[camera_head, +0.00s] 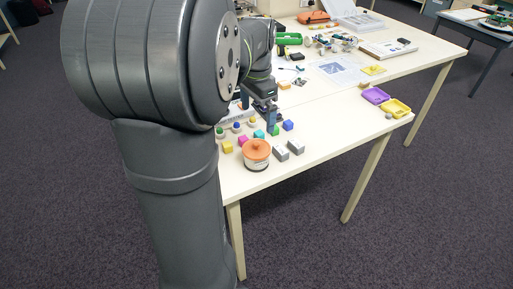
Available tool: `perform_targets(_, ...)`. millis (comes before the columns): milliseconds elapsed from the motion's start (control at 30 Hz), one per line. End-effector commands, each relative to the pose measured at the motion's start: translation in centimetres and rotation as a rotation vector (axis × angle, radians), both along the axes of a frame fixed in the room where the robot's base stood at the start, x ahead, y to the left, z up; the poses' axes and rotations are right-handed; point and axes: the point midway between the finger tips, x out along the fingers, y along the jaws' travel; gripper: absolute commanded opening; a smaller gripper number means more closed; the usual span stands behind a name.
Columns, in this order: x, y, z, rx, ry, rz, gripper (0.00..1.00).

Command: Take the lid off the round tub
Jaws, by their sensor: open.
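The round tub (257,164) stands upright near the front left part of the table. Its orange lid (257,149) with a small knob sits on top. My gripper (271,124) is a little behind and to the right of the tub, pointing down among small coloured blocks. It is small in this view; the jaws are open, and I see nothing held. It is apart from the lid. I cannot tell its exact height above the table.
Two grey blocks (288,151) stand just right of the tub. Pink (243,141), yellow (228,146) and blue (288,125) blocks lie around. The table between is mostly clear.

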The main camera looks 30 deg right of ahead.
Motion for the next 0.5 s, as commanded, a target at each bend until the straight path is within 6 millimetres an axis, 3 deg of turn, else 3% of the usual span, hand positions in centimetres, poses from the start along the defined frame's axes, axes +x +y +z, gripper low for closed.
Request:
perform_targets(200, -0.1, 0.0, -4.2, 0.002, 0.002, -0.001, 1.00)
perform_targets(500, -0.2, 0.0, -6.6, 0.002, 0.002, -0.001, 1.00)
